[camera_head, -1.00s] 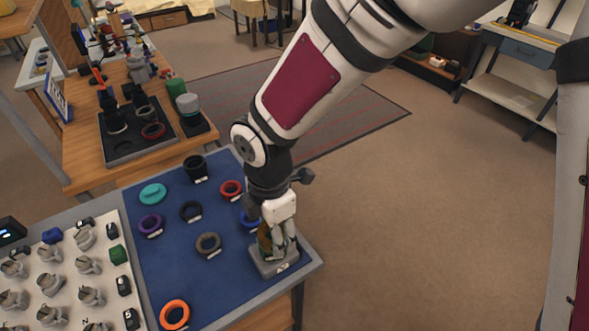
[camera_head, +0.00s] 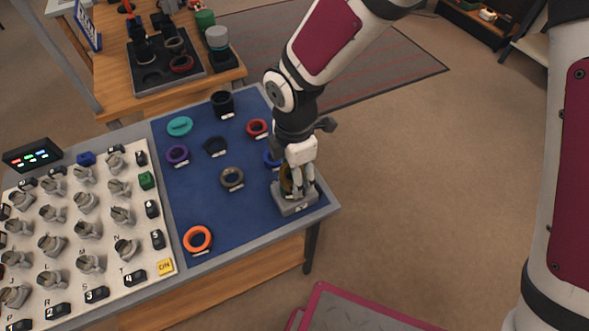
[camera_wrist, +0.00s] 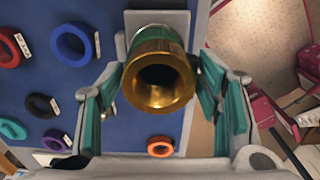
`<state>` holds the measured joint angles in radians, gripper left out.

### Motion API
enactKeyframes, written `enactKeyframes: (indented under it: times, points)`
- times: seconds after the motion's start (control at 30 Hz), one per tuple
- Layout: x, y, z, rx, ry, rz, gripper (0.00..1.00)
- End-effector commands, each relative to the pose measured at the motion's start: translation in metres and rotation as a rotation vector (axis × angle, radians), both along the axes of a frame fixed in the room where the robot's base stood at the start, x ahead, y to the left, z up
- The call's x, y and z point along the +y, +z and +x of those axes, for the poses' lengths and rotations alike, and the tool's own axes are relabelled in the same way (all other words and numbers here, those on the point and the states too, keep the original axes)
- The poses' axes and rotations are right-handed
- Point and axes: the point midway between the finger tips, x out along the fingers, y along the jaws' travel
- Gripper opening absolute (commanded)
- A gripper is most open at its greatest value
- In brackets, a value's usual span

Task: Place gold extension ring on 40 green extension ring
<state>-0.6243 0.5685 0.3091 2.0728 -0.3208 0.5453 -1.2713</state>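The gold extension ring (camera_wrist: 158,92) is a short tube with a wide flange facing my wrist camera. Green (camera_wrist: 140,48) shows directly behind it, in line with it; I take this as the green extension ring, but no "40" is readable. I cannot tell whether the two are fully seated. My gripper (camera_wrist: 160,68) points down over the grey stand (camera_head: 297,207), with its fingers on either side of the gold ring. Contact between fingers and ring is unclear. In the head view the gold ring (camera_head: 286,183) shows between the fingers, and the green part is mostly hidden.
The blue mat (camera_head: 205,200) holds an orange ring (camera_head: 197,239), a grey ring (camera_head: 231,179), a red ring (camera_head: 257,127) and several others. A pale panel (camera_head: 70,235) with knobs and switches is at left. Open floor lies right of the table edge.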

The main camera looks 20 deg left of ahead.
Motion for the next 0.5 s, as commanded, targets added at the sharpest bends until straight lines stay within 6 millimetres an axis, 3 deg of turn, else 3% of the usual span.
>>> enactKeyframes:
  times: [0.37,0.5]
  points:
    - [0.0,0.002,0.0,0.0,0.0,0.0,0.72]
    - [0.001,0.014,0.001,-0.003,-0.002,0.004,0.72]
